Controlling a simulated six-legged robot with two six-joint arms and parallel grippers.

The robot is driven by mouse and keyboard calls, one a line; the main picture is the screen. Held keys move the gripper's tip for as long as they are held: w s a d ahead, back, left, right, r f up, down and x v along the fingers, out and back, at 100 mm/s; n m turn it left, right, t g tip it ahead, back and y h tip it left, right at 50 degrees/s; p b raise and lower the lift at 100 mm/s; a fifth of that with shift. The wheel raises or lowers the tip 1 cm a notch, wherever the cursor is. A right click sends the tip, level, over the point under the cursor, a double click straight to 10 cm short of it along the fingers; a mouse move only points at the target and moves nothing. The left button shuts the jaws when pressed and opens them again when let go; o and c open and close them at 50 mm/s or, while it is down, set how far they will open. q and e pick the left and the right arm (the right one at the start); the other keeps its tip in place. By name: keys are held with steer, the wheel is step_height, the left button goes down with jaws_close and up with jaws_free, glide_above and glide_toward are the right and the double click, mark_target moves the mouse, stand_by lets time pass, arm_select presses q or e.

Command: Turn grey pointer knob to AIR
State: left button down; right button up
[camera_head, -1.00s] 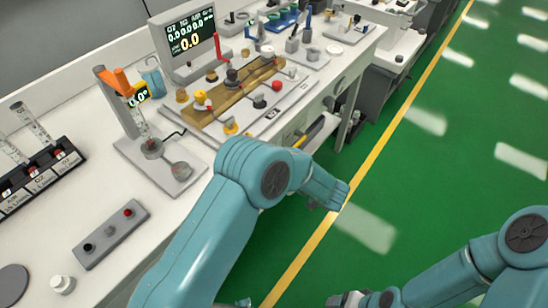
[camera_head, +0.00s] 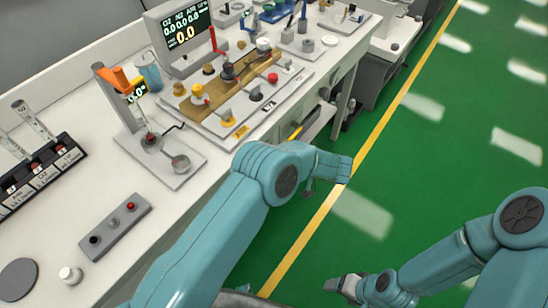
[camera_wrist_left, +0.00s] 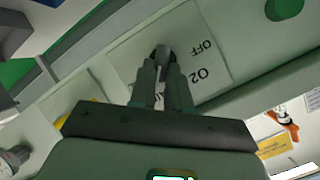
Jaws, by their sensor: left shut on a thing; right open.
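In the left wrist view, the grey pointer knob (camera_wrist_left: 163,53) shows as a small dark piece between the fingertips of my left gripper (camera_wrist_left: 162,62). The gripper is shut on it, and the fingers hide most of it. A pale plate (camera_wrist_left: 212,72) behind it carries the words "OFF" and "O2" to the right of the fingers; I see no "AIR" there. In the head view my left arm reaches to the cart's front side, and the knob is hidden. My right gripper (camera_head: 340,284) is open and empty, low over the green floor.
The white worktop (camera_head: 75,235) carries a grey panel of knobs (camera_head: 290,92), a display (camera_head: 188,30), a flow tube stand (camera_head: 170,165) and a small switch block (camera_head: 115,225). The green floor (camera_head: 450,130) beyond the yellow line is clear.

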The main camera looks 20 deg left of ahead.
stand_by(0.3)
arm_select(q)
steer(key=c, duration=1.1)
jaws_free()
steer(key=shift+r, duration=0.1)
arm_select(e)
steer(key=shift+d+r, duration=0.1)
steer(key=shift+r, duration=0.05)
